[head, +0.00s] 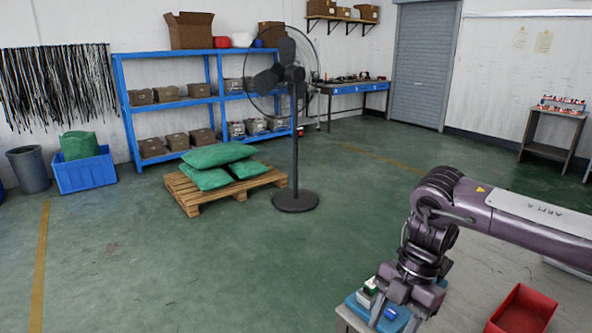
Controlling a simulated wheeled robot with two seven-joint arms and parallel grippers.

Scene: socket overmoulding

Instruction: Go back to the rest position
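My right arm reaches in from the right edge, and its wrist points down at the near table. My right gripper (402,300) is low over a blue tray or fixture (358,306) on the table's left corner. Small green and white parts (370,286) show beside the gripper. I cannot tell whether it touches any of them. My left gripper is not in view.
A red bin (523,310) stands on the near table (480,285), right of the gripper. A black floor fan (295,198) and a wooden pallet (240,191) with green sacks (218,154) stand farther back. The green floor (200,270) on the left is clear.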

